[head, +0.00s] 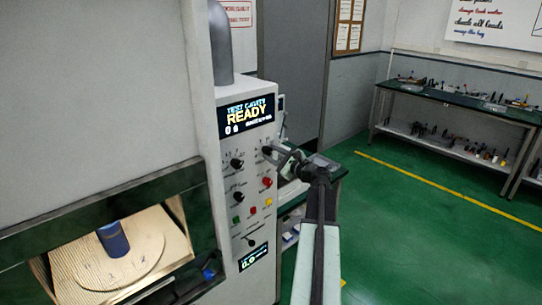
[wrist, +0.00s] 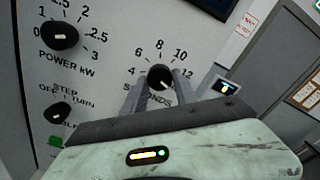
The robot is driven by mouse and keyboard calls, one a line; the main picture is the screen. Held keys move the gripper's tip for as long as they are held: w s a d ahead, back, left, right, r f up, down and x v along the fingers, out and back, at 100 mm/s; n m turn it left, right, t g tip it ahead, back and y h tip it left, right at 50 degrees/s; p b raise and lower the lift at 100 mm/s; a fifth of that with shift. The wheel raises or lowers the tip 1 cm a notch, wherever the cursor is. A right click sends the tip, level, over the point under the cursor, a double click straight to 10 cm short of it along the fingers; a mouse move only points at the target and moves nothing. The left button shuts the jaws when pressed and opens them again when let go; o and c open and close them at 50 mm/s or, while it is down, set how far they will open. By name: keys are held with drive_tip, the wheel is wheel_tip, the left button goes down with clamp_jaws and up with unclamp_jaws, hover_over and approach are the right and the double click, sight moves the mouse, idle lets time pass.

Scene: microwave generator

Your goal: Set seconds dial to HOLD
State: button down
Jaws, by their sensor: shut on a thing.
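The seconds dial (wrist: 160,76) is a black knob on the pale control panel, with 4, 6, 8, 10 and 12 marked around it. It also shows in the head view (head: 267,150), at the panel's upper right. My gripper (wrist: 161,84) has one finger on each side of this knob and is shut on it; in the head view my gripper (head: 274,153) reaches the panel from the right. Its fingers partly cover the word SECONDS. I cannot make out a HOLD mark or read the dial's setting for sure.
The power dial (wrist: 60,36) and a step/turn knob (wrist: 61,112) sit left of the seconds dial. Red (head: 267,182) and green (head: 237,220) buttons are lower on the panel. The display (head: 247,115) reads READY. An open cavity holds a blue cylinder (head: 113,240).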

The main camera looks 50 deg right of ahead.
drive_tip(key=shift+r, duration=0.1)
idle(0.3)
drive_tip(key=c, duration=1)
unclamp_jaws()
drive_tip(key=shift+w, duration=0.1)
drive_tip(key=shift+o, duration=0.2)
drive_tip(key=s, duration=0.7)
drive_tip(key=shift+s+a, duration=0.3)
drive_tip(key=shift+s, duration=0.1)
